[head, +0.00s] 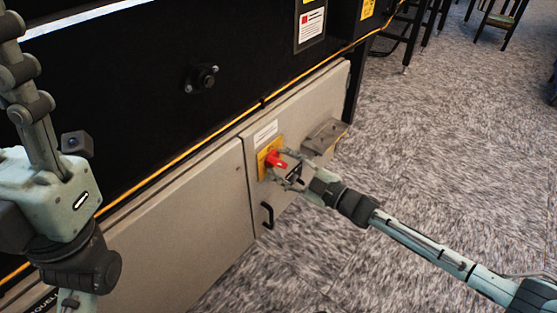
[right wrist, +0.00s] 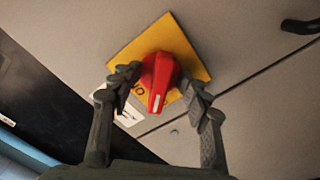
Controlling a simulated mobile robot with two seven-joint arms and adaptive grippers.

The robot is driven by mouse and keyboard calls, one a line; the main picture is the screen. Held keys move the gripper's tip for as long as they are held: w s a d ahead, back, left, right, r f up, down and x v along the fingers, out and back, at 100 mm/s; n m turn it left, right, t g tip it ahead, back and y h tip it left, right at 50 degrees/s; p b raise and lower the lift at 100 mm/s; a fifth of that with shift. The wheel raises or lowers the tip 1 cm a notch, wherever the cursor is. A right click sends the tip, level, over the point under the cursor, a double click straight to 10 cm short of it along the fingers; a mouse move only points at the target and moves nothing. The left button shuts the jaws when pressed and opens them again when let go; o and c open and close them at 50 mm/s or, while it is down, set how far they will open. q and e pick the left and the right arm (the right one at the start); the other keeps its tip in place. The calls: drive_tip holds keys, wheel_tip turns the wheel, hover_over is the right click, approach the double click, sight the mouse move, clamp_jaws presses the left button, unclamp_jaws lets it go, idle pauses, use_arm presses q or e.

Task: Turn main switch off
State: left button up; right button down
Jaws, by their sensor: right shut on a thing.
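The main switch is a red rotary knob (head: 275,160) on a yellow plate (head: 263,168), set on the grey cabinet door. In the right wrist view the red knob (right wrist: 160,80) stands out from the yellow plate (right wrist: 193,48), with a white line along its grip. My right gripper (head: 289,168) reaches the knob from the right. Its two fingers (right wrist: 160,85) lie on either side of the knob and are shut on it. Letters on the plate are partly hidden by the left finger. My left arm is at the left of the head view; its fingertips are not seen.
The grey cabinet (head: 185,228) runs along the base of the black machine (head: 130,100). A black handle (head: 267,215) sits below the switch and a grey box (head: 325,136) juts out to its right. Carpeted floor (head: 440,140) is open at the right. Chairs stand at the back.

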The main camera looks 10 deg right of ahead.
drive_tip(key=n, duration=0.2)
drive_tip(key=n+b, duration=0.1)
drive_tip(key=n, duration=0.3)
drive_tip(key=shift+w+a+r, duration=0.15)
drive_tip(key=shift+w+a, duration=0.1)
drive_tip(key=shift+w, duration=0.05)
drive_tip(key=n+b, duration=0.1)
drive_tip(key=n, duration=0.2)
drive_tip(key=shift+n+b, duration=0.3)
drive_tip(key=shift+a+n, duration=0.1)
drive_tip(key=shift+n, duration=0.7)
drive_tip(key=c, duration=1.3)
unclamp_jaws()
drive_tip(key=shift+a, duration=0.15)
drive_tip(key=shift+c, duration=0.7)
drive_tip(key=shift+v, duration=1.65)
drive_tip(key=shift+p+v, duration=0.55)
drive_tip(key=shift+v, duration=0.9)
drive_tip(key=shift+s+d+f, duration=0.35)
drive_tip(key=shift+s+d, duration=0.1)
drive_tip(key=shift+d, duration=0.15)
